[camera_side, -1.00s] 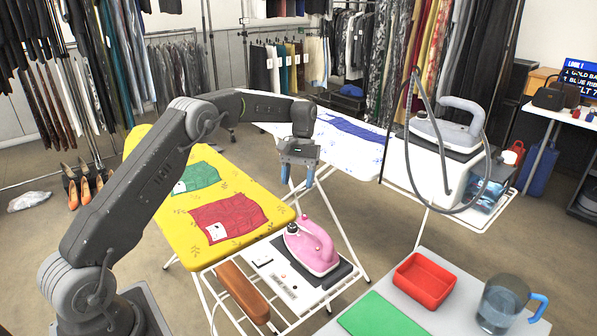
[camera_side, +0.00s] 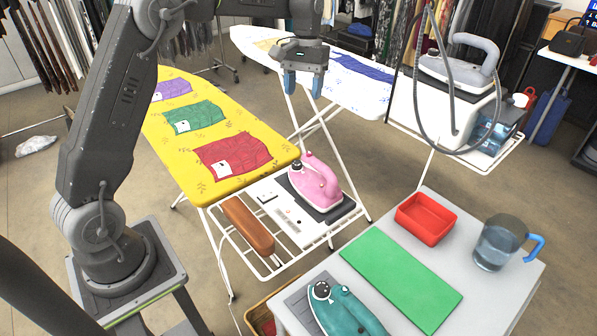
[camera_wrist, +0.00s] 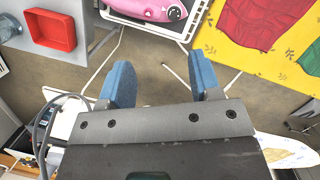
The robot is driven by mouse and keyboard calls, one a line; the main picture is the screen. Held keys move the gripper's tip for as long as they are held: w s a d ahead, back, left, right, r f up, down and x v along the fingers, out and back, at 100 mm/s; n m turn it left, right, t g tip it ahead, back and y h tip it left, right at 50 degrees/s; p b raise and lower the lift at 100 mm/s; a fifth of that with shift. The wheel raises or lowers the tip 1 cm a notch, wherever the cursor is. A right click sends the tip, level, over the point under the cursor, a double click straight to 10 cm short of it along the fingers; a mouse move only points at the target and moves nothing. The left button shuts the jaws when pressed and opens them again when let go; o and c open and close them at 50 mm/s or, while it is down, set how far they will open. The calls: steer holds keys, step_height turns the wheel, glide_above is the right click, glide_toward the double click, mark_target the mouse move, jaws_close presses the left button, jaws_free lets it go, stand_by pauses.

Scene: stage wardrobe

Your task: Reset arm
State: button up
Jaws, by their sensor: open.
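My gripper (camera_side: 302,83) hangs from the raised arm, fingers down, in the gap between the yellow ironing board and the white ironing board. Its two blue fingers are apart with nothing between them. In the wrist view my gripper (camera_wrist: 160,80) also shows open and empty, with bare floor beyond the fingers. The yellow ironing board (camera_side: 270,168) carries a red cloth (camera_side: 240,150), a green cloth (camera_side: 195,115) and a purple cloth (camera_side: 173,88), lying flat. A pink iron (camera_side: 316,182) rests on the rack at the board's near end.
A white ironing board (camera_side: 350,85) stands behind, with a steam iron (camera_side: 458,68) on its white station at right. The grey table (camera_side: 480,290) in front holds a red tray (camera_side: 427,234), a green mat (camera_side: 400,275), a water jug (camera_side: 497,245) and a teal iron (camera_side: 345,312).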

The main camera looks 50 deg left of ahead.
steer(key=s+d+r+m+t+y, duration=0.1)
steer(key=s+d+r+m+t, duration=0.1)
steer(key=s+d+r, duration=0.5)
steer(key=s+d+f+m+t, duration=0.1)
steer(key=s+d+f+t, duration=0.1)
steer(key=s, duration=0.8)
steer(key=s+d+f+m+t, duration=0.2)
steer(key=s+t, duration=0.1)
steer(key=s, duration=0.8)
steer(key=shift+t, duration=0.3)
